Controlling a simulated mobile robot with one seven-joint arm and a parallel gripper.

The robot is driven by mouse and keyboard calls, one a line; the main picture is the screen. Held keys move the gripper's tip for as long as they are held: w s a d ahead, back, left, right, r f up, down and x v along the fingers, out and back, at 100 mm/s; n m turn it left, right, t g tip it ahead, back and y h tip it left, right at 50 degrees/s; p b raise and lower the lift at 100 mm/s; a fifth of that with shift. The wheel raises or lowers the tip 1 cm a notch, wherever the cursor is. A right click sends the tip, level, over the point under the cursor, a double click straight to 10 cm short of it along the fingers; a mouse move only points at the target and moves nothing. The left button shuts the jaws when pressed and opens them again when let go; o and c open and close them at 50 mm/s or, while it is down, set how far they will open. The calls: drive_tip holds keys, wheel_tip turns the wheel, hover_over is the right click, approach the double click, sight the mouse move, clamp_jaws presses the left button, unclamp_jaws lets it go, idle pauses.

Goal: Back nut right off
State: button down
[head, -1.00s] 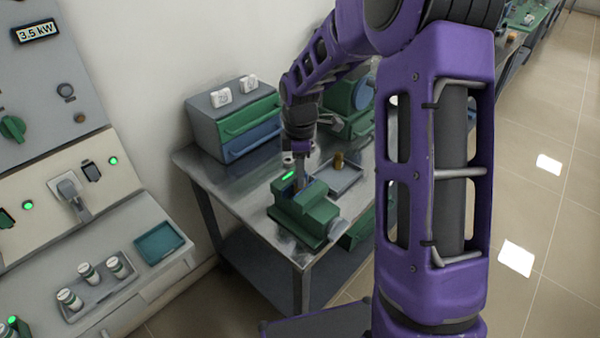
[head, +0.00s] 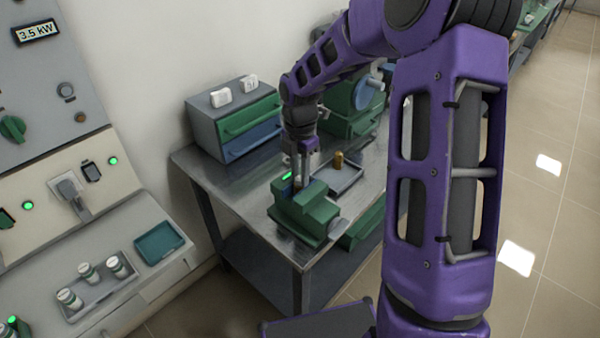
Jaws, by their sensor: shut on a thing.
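A green bench vise (head: 302,215) stands at the front corner of the steel workbench (head: 245,205). My gripper (head: 299,178) points straight down at the back of the vise, with its fingertips low beside the vise's upper edge. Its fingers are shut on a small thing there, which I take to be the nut. The nut and any bolt under it are too small and too hidden by the fingers and vise to make out.
A grey tray (head: 350,178) with a brass-coloured cylinder (head: 339,160) on it lies right of my gripper. A drawer cabinet (head: 235,122) stands behind. A green machine with a blue round part (head: 369,95) is at the back right. Bare bench lies left of the vise.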

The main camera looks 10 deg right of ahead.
idle(0.5)
drive_tip(key=c, duration=0.6)
unclamp_jaws()
drive_tip(key=shift+c, duration=0.2)
wheel_tip(320, 180, up, 18)
drive_tip(key=shift+f, duration=0.25)
drive_tip(key=shift+w, duration=0.1)
